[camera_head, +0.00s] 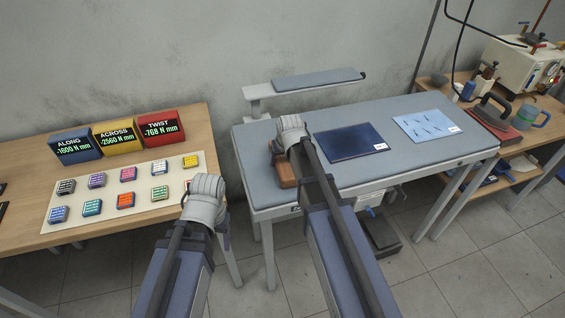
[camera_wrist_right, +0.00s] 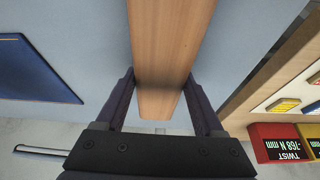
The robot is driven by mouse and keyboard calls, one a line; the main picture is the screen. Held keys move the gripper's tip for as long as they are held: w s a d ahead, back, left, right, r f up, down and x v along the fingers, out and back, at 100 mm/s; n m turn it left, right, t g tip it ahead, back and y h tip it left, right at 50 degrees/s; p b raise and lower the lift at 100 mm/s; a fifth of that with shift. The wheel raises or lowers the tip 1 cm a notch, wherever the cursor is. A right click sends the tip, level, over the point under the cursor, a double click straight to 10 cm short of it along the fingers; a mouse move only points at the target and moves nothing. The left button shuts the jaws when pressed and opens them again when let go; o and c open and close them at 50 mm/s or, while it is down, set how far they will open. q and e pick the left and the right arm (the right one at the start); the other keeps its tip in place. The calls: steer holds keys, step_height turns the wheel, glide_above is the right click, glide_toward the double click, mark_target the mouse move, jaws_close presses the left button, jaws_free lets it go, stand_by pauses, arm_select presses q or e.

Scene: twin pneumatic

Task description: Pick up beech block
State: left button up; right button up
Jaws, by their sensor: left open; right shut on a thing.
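The beech block (camera_wrist_right: 166,40) is a long, light brown wooden bar. In the right wrist view it runs between the fingers of my right gripper (camera_wrist_right: 160,84), which is shut on it. In the head view the block (camera_head: 286,172) shows partly beside my right gripper (camera_head: 284,150), at the left end of the grey padded table (camera_head: 400,178); the arm hides the rest. I cannot tell whether it touches the table. My left gripper (camera_head: 212,195) is open, near the front right corner of the wooden table; its fingers are mostly hidden.
A wooden table (camera_head: 30,222) at left holds blue, yellow and red display boxes (camera_head: 118,138) and a white board (camera_head: 62,228) with several coloured blocks. A dark blue sheet (camera_head: 350,143) and light blue sheet (camera_head: 426,126) lie on the padded table. A narrow padded arm (camera_head: 315,80) stands behind.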

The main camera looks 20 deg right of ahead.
mark_target(283, 157)
steer(key=c, duration=0.3)
steer(key=shift+r, duration=0.15)
step_height(283, 157, up, 10)
steer(key=p, duration=1)
steer(key=shift+d, duration=0.15)
